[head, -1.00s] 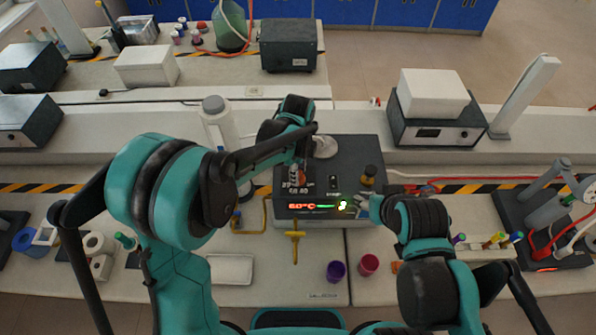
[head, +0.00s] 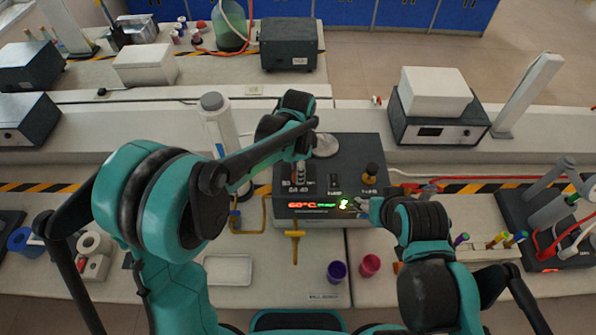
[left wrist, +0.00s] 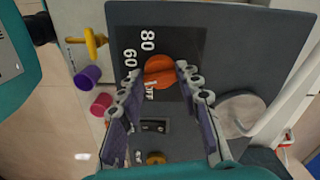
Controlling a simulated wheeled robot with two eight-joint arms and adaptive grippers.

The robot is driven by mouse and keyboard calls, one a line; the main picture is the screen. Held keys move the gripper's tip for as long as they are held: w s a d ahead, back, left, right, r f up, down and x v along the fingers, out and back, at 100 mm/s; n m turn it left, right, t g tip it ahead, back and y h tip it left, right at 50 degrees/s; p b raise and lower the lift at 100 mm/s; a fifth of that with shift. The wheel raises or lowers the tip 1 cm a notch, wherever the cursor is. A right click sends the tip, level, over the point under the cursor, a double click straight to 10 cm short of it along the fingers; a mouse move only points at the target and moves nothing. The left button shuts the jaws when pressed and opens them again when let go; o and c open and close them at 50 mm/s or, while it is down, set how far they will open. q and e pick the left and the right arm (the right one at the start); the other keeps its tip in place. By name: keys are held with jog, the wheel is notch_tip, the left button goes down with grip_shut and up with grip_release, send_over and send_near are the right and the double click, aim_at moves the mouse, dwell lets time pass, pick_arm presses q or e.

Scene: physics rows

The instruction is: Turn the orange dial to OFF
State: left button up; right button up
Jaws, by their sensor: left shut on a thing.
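The orange dial (left wrist: 160,69) sits on the black panel of the dark box (head: 357,150). In the left wrist view, 80, 60 and OFF marks show around it; I cannot tell its pointer's direction. My left gripper (left wrist: 160,72) has its fingers on both sides of the dial and is shut on it. In the head view my left gripper (head: 300,174) hides the dial from above. The red display (head: 302,205) on the box front reads 60°C. My right gripper (head: 364,206) is by the box's front right edge; its jaws are too small to read.
A black-and-brass knob (head: 370,172) and a switch (head: 334,180) sit on the box top. A round metal plate (head: 326,145) lies behind. A yellow valve (head: 294,242), a purple cup (head: 337,271) and a magenta cup (head: 370,265) stand in front.

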pick_arm(q)
jog(key=n+b, duration=0.1)
jog(key=n, duration=0.4)
jog(key=shift+n, duration=0.3)
jog(key=n, duration=0.5)
jog(key=shift+b, duration=0.3)
jog(key=shift+n, duration=0.3)
jog(key=o, duration=1.2)
notch_tip(320, 180, up, 12)
jog(key=shift+r, duration=0.1)
